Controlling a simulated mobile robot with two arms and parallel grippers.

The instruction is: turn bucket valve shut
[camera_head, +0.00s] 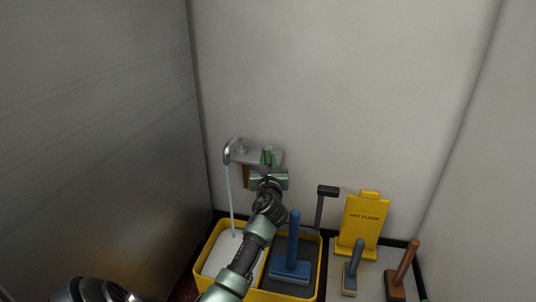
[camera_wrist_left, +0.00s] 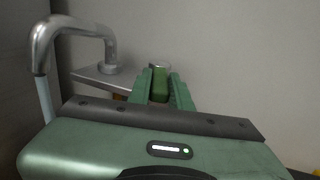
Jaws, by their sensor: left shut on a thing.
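A grey metal spout (camera_head: 229,151) curves down from a small wall shelf (camera_head: 270,155). A thin pale stream of water (camera_head: 230,200) runs from it into the left compartment of the yellow bucket (camera_head: 256,262). My left gripper (camera_head: 268,158) is at the shelf, right of the spout. In the left wrist view, the fingers (camera_wrist_left: 160,84) are closed on both sides of a green valve handle (camera_wrist_left: 160,82). Its lower part is hidden by the gripper. The spout (camera_wrist_left: 75,32) stands to the left in that view. My right gripper is out of view.
A blue-handled tool (camera_head: 293,250) stands in the bucket's dark right compartment. A yellow wet-floor sign (camera_head: 363,222), a blue-grey brush (camera_head: 353,268) and a brown-handled brush (camera_head: 402,270) stand to the right. A grey wall panel (camera_head: 95,130) bounds the left.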

